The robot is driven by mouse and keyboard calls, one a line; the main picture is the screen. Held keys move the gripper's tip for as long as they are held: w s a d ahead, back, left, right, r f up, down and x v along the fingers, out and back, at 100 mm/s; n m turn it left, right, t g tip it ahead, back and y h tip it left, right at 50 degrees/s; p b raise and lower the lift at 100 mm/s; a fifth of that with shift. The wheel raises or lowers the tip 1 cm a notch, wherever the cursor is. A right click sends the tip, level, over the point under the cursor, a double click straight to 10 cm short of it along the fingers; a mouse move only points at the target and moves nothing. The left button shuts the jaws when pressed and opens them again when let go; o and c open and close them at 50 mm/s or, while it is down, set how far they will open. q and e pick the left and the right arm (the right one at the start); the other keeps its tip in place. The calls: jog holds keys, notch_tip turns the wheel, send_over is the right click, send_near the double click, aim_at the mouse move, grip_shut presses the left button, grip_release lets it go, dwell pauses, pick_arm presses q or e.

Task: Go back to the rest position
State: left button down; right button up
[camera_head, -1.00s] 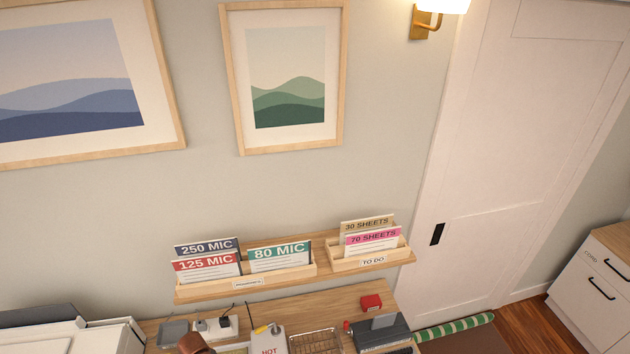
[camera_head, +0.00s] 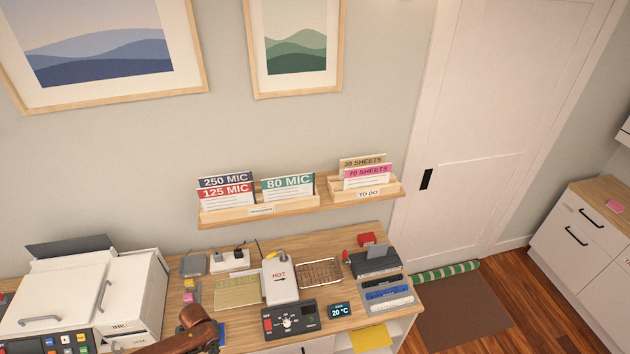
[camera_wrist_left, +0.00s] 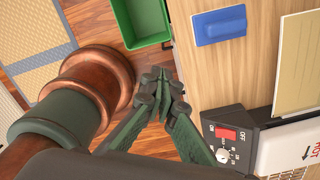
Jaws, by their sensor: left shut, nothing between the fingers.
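My left gripper (camera_wrist_left: 162,80) shows in the left wrist view. Its dark fingers are together with nothing between them, over the wood floor beside the desk edge. In the head view only a brown link of my left arm shows at the bottom, in front of the desk (camera_head: 235,315); the gripper itself is out of that picture. My right gripper is in neither view.
A laminator marked HOT (camera_head: 280,280) and a control box (camera_head: 290,318) stand on the desk. A printer (camera_head: 90,295) stands at left. A shelf (camera_head: 300,207) holds card trays. In the wrist view, a green bin (camera_wrist_left: 142,22) is on the floor and a blue object (camera_wrist_left: 219,26) lies on the desk.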

pick_arm(q)
notch_tip(320, 180, down, 8)
jog(key=w+n+t, duration=0.2)
jog(key=n, duration=0.3)
jog(key=s+a+f+n, duration=0.2)
jog(key=s+f+n, duration=0.5)
jog(key=s+f, duration=0.45)
jog(key=s+d+f+n, duration=0.2)
jog(key=s+d+f, duration=0.15)
jog(key=s, duration=0.55)
jog(key=s+d+f+n, duration=0.2)
jog(key=s+f+n, duration=0.15)
jog(key=s, duration=0.65)
jog(key=s+d+f+n, duration=0.2)
jog(key=s+d+f, duration=0.15)
jog(key=s, duration=0.55)
notch_tip(320, 180, down, 24)
jog(key=s+g+b, duration=0.1)
jog(key=b, duration=2.2)
jog(key=shift+a, duration=0.3)
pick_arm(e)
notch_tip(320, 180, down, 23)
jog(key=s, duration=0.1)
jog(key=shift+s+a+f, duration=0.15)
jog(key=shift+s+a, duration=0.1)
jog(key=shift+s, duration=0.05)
